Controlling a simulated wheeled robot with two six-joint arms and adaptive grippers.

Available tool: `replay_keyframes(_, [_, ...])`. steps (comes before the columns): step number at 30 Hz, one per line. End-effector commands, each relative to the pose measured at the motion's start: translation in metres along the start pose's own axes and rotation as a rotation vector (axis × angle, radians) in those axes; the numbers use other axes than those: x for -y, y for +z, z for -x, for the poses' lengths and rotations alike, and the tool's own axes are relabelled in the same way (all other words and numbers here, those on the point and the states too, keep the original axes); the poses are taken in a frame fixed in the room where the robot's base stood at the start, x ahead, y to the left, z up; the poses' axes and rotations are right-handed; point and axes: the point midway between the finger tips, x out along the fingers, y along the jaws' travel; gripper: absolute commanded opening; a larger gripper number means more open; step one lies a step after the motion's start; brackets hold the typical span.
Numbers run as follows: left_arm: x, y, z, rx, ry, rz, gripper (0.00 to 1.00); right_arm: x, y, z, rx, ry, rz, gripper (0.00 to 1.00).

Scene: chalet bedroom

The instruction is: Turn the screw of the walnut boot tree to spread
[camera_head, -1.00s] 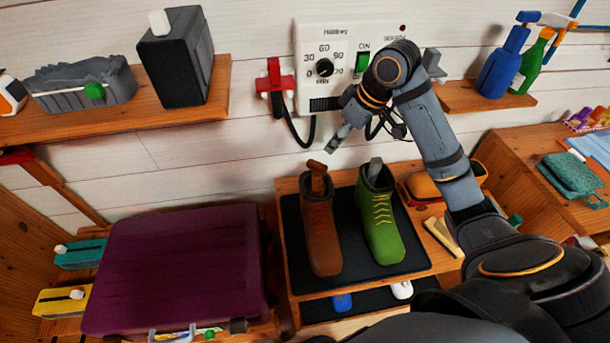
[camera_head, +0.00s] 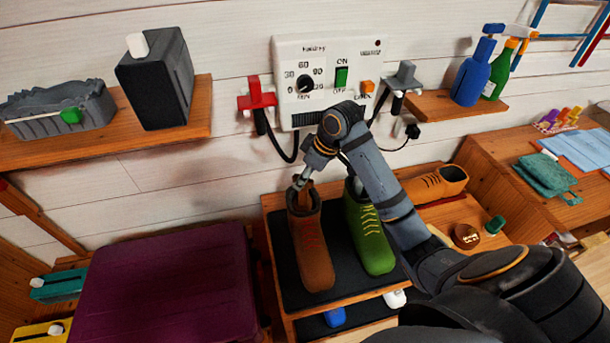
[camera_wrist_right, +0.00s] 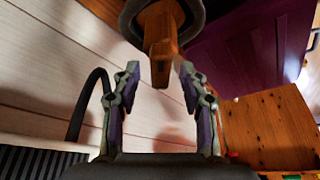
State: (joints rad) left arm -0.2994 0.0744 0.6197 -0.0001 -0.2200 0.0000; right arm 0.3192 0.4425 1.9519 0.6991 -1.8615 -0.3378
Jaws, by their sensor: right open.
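The walnut boot tree (camera_head: 305,186) stands in the brown boot (camera_head: 311,245), with only its top showing above the boot's opening. My right gripper (camera_head: 300,181) is at that top, above the boot. In the right wrist view, the wooden end of the boot tree (camera_wrist_right: 160,62) points in between the tips of my open right gripper (camera_wrist_right: 156,82), with a finger on each side and gaps visible. The dark rim of the boot (camera_wrist_right: 128,18) shows behind the wood. Which part is the screw, I cannot tell. My left gripper is not in view.
A green boot (camera_head: 369,236) stands right of the brown one on the black mat (camera_head: 284,268). A wall dryer panel (camera_head: 327,66) with red (camera_head: 257,97) and grey (camera_head: 403,79) holders and hanging cables is behind. A purple suitcase (camera_head: 165,290) lies at left.

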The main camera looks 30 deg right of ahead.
Motion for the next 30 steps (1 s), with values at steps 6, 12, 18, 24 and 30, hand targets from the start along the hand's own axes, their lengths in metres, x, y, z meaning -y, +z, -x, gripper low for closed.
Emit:
replay_keyframes(6, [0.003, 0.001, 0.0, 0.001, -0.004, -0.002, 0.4, 0.0, 0.0, 0.0, 0.0, 0.0, 0.0, 0.3])
replay_keyframes(12, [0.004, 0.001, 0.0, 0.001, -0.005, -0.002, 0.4, 0.0, 0.0, 0.0, -0.001, 0.0, 0.0, 0.03])
replay_keyframes(18, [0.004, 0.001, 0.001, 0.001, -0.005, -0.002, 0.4, 0.0, 0.0, 0.001, -0.001, 0.0, -0.002, 0.0])
replay_keyframes(24, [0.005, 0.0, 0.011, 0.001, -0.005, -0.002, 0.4, 0.001, -0.001, 0.003, 0.0, 0.013, -0.036, 0.0])
replay_keyframes(30, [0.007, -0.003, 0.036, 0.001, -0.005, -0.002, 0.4, 0.003, -0.003, 0.007, 0.0, 0.054, -0.14, 0.0])
